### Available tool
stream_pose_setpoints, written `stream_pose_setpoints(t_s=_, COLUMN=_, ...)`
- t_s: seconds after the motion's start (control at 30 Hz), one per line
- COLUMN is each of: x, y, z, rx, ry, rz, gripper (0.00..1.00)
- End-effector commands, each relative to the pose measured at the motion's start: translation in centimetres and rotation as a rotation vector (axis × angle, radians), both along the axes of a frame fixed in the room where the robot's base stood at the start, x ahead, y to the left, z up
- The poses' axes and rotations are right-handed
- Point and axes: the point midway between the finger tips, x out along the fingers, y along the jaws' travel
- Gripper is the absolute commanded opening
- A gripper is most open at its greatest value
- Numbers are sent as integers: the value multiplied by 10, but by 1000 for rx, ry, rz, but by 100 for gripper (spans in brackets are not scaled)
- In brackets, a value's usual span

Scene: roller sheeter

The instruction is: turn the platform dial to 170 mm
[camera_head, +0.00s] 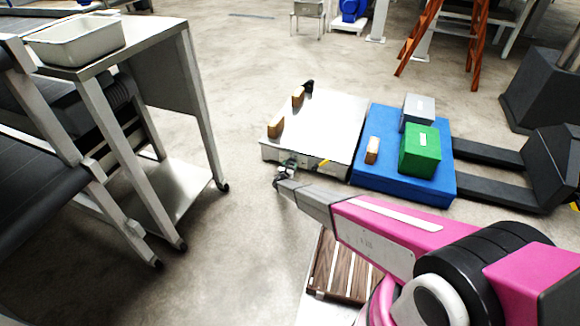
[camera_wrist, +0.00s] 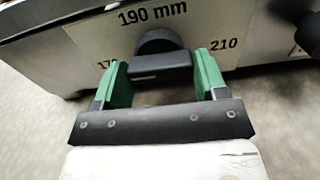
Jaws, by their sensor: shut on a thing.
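The platform dial (camera_wrist: 158,42) is a black knob with a rounded top and a bar-shaped grip, on the light face of the platform (camera_wrist: 255,50). The label "190 mm" (camera_wrist: 153,13) is above it, "210" (camera_wrist: 223,43) to its right, and a partly hidden label starting "17" (camera_wrist: 103,65) to its left. No clear pointer mark shows. My gripper (camera_wrist: 162,72) has its green fingers either side of the dial's bar, shut on it. In the head view, my gripper (camera_head: 280,179) is at the near edge of the metal platform (camera_head: 325,135); the dial is too small to tell there.
Wooden blocks (camera_head: 276,127) stand on the platform. A blue base (camera_head: 400,178) with a green box (camera_head: 420,150) and a grey box (camera_head: 417,108) adjoins it on the right. A metal table (camera_head: 150,35) with a white tray (camera_head: 78,40) stands left. Floor between is clear.

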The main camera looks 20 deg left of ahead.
Motion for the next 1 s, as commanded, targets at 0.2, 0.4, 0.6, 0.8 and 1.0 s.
stream_pose_setpoints(t_s=0.2, x=-3, y=1, z=-2, rx=-38, ry=8, rz=3, gripper=42)
stream_pose_setpoints(t_s=0.4, x=-3, y=1, z=-2, rx=-45, ry=9, rz=3, gripper=42)
stream_pose_setpoints(t_s=0.6, x=-3, y=1, z=-2, rx=-46, ry=8, rz=3, gripper=42)
stream_pose_setpoints(t_s=0.8, x=-2, y=0, z=-1, rx=-44, ry=6, rz=2, gripper=92)
stream_pose_setpoints(t_s=1.0, x=-1, y=0, z=-1, rx=-43, ry=5, rz=1, gripper=92)
